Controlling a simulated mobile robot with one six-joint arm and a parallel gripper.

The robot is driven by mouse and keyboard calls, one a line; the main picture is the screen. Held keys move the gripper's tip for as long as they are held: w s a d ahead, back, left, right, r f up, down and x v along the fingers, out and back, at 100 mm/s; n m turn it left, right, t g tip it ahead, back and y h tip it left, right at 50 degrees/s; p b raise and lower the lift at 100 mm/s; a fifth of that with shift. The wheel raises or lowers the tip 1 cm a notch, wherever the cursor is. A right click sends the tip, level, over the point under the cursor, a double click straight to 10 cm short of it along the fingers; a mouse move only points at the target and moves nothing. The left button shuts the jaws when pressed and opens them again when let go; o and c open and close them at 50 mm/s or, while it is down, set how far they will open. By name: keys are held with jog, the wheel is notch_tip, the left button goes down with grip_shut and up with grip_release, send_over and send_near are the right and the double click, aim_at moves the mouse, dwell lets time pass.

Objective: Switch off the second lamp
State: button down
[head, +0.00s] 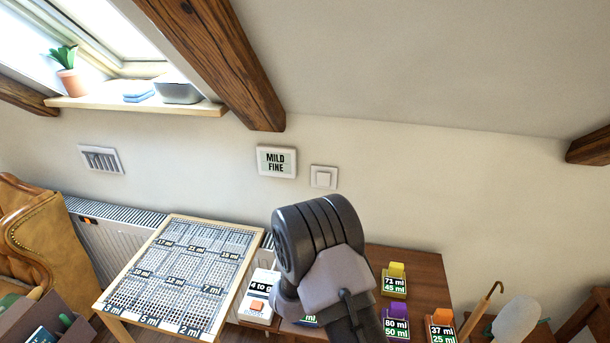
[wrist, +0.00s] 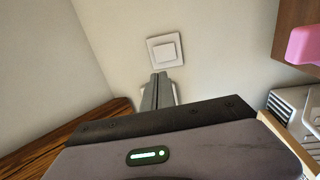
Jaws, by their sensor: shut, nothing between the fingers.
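A white square wall switch (head: 323,177) is on the pale wall, just right of the display reading "MILD FINE" (head: 277,162). It also shows in the wrist view (wrist: 166,51), upright ahead of the fingertips. My gripper (wrist: 158,78) is shut and empty, with its narrow fingers pointing toward the wall below the switch in that view. A gap shows between the tips and the switch in the picture; the depth is hard to tell. In the head view my arm hides the fingers. No lamp is recognisable in either view.
A wooden table (head: 419,263) holds several labelled blocks and a white device (head: 260,297). A gridded board (head: 185,270) stands to its left, before a radiator (head: 100,240). A roof beam (head: 220,60) slopes above.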

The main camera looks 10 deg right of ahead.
aim_at(322, 176)
jog(key=b+x, duration=0.1)
jog(key=x, duration=1.2)
jog(key=shift+s+d+b, duration=0.1)
jog(key=shift+d+b, duration=0.1)
jog(key=shift+b, duration=0.15)
jog(key=shift+w+d+r, duration=0.1)
jog(key=shift+w+r, duration=0.1)
jog(key=shift+w, duration=0.25)
